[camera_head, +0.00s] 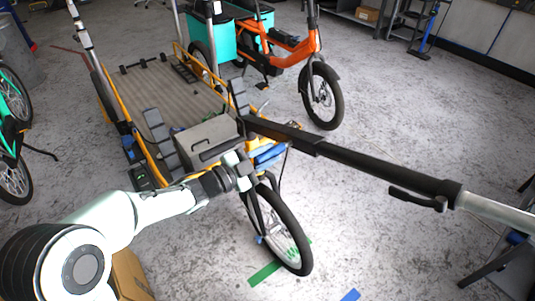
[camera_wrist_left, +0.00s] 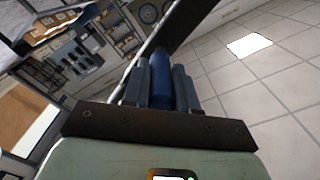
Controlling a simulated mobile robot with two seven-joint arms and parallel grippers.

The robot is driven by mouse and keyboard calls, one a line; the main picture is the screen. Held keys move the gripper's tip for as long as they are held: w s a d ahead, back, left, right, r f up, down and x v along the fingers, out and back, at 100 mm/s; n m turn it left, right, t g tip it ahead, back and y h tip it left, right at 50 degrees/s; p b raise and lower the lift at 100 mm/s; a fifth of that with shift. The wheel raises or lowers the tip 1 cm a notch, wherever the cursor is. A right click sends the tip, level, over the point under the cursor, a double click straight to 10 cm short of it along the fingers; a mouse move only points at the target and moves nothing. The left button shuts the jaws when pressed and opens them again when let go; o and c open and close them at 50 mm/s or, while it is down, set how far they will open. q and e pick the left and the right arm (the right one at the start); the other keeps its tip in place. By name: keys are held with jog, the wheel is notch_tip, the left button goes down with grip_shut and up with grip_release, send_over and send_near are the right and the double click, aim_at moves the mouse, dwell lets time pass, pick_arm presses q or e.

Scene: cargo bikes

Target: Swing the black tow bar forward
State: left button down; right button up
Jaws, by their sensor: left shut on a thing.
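The long black tow bar (camera_head: 375,165) slants across the right half of the head view, from near the front of the yellow cargo bike (camera_head: 180,50) to a silver end at the right edge. A small black lever hangs under it. My left gripper (camera_head: 246,172) is beside the bike's front, above the front wheel (camera_head: 280,232). In the left wrist view its fingers (camera_wrist_left: 161,82) are shut around a blue cylindrical grip (camera_wrist_left: 162,72). A dark bar (camera_wrist_left: 182,22) shows just beyond the grip; how they join is hard to tell. My right gripper is out of view.
A grey box (camera_head: 208,140) sits at the bike's front, close to my left arm. An orange bike (camera_head: 290,55) with teal boxes stands behind. A teal bike (camera_head: 12,140) is at the left edge. Open concrete floor lies below the bar at right.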

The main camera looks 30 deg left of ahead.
pick_arm(q)
jog(key=shift+f, duration=0.15)
jog(key=c, duration=0.9)
grip_release()
jog(key=p+v, duration=0.2)
jog(key=v, duration=1.1)
jog(key=shift+s, duration=0.2)
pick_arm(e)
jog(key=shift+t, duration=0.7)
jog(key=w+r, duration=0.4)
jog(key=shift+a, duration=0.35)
